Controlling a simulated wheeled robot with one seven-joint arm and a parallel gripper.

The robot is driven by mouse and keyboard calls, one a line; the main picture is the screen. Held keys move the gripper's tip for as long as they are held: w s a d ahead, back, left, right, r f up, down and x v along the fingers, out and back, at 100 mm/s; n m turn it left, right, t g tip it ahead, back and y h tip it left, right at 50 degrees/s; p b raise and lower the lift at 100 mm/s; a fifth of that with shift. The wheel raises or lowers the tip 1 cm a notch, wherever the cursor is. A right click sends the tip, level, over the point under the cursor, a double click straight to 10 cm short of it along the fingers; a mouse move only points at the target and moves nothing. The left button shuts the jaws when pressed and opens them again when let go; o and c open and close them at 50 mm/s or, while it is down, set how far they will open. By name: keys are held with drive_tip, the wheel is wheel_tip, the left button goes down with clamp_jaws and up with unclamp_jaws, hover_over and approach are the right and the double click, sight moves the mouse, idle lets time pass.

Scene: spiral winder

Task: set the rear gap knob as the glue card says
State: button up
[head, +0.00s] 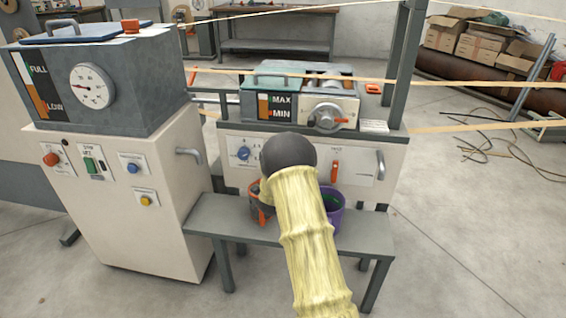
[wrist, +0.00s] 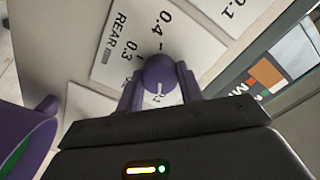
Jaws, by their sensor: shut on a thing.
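In the wrist view, a round purple-blue knob (wrist: 159,73) sits on a white dial plate (wrist: 118,45) marked REAR, with 0.3 and 0.4 readable. A white line on the knob points down in the picture, toward a partly hidden number I cannot read surely. My gripper (wrist: 159,84) is shut on this knob, one finger on each side. In the head view my gripper and this knob are hidden behind my arm. A blue knob on another dial (head: 243,153) shows left of my arm. I cannot make out the text of any glue card; a small white card (head: 375,126) lies on the ledge.
The purple bucket (wrist: 22,135) also shows close to my gripper in the wrist view. A MAX/MIN gauge (head: 275,106) and a handle (head: 380,163) are nearby.

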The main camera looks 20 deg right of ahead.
drive_tip(key=shift+f, duration=0.15)
drive_tip(key=o, duration=1)
drive_tip(key=p+v, duration=0.3)
drive_tip(key=v, duration=1.4)
drive_tip(key=shift+s+a, duration=0.2)
drive_tip(key=shift+w, duration=0.1)
